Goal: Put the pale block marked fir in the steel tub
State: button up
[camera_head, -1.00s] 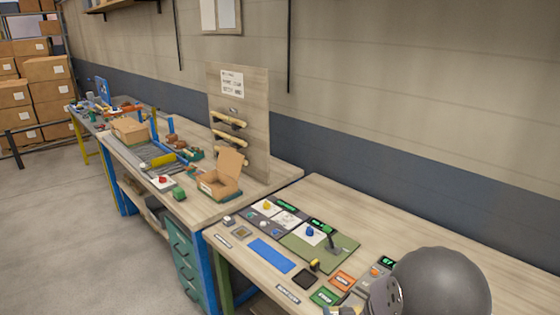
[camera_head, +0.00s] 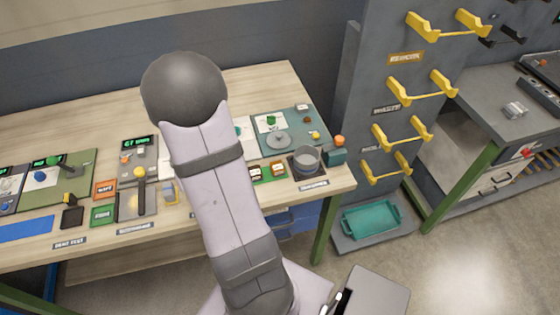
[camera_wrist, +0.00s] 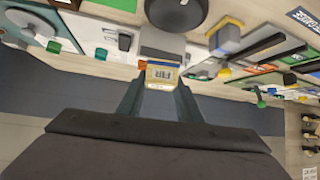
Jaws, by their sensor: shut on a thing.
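In the wrist view, my gripper (camera_wrist: 161,67) is shut on a small pale block (camera_wrist: 161,76) with a label that reads FIR. The block sits between the two fingertips, clear of the blurred bench behind it. In the head view, a round grey open tub (camera_head: 307,160), which looks like the steel tub, stands near the right end of the bench. My arm crosses the middle of the head view and hides part of the bench. My gripper and the held block cannot be made out clearly there.
Green and orange labelled cards and small blocks (camera_head: 277,168) lie left of the tub. A grey panel with yellow holders (camera_head: 405,85) rises beyond the bench end. A teal tray (camera_head: 371,220) sits low below it.

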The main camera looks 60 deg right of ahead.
jog(key=s+d+r+m+g+h, duration=0.2)
jog(key=s+d+m, duration=0.1)
jog(key=s+d, duration=1.05)
jog(key=s+d+r+m+g+h, duration=0.1)
jog(key=s+d+r+m+g, duration=0.15)
jog(key=s+d, duration=1.15)
jog(key=w+a+n+t, duration=0.1)
jog(key=w+a+n+t+y, duration=0.1)
jog(key=w+a+n+t, duration=0.1)
jog(key=w, duration=0.1)
jog(key=shift+w+a+f+n+y, duration=0.1)
jog(key=shift+a+f+n+y, duration=0.05)
jog(key=shift+f+n+y, duration=0.2)
